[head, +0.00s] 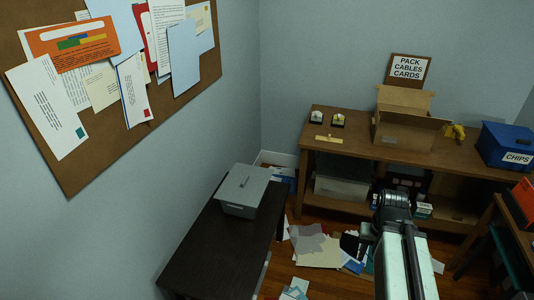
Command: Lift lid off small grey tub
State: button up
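The small grey tub (238,210) stands upright near the far end of a dark table in the head view. Its grey lid (240,183) lies on top and covers the opening, with a small dark handle (244,181) in the middle. My arm rises from the bottom right of the picture. My gripper (351,245) seems to be the dark part at the arm's left side, over the papers on the floor. It is apart from the tub, to its right. Its fingers are too dark to make out.
The dark table (215,250) is otherwise bare. A wooden bench (350,147) at the back holds an open cardboard box (400,130) and a blue CHIPS bin (505,143). Papers (315,248) litter the floor between. A pinboard (100,150) hangs on the left wall.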

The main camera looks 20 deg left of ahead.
aim_at(245, 185)
jog(key=u, duration=0.05)
jog(key=i, duration=2.75)
jog(key=u, duration=4.6)
